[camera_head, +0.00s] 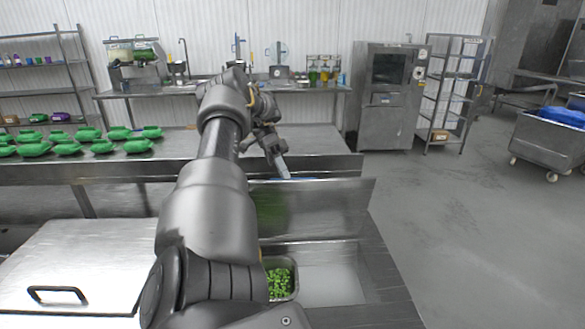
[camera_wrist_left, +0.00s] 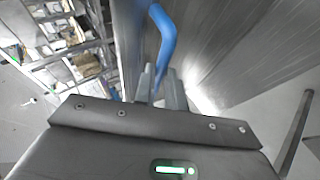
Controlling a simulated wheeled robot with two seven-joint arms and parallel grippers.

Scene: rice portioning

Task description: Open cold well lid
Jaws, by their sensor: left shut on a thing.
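The cold well lid (camera_head: 325,207) is a steel panel standing raised, roughly upright, behind an open well (camera_head: 330,285). A blue handle shows at its top edge in the head view and more clearly, curved, in the left wrist view (camera_wrist_left: 166,40). My left gripper (camera_head: 278,160) is at the lid's upper edge, shut on the blue handle; its fingers (camera_wrist_left: 160,88) also show around the handle's lower part in the wrist view. My left arm hides part of the lid and well. My right gripper is not in view.
A tray of green pieces (camera_head: 281,279) sits in the well. A closed steel lid with a black handle (camera_head: 58,295) lies at the left. Green packs (camera_head: 66,149) lie on the steel table behind. The floor at the right is clear near the counter.

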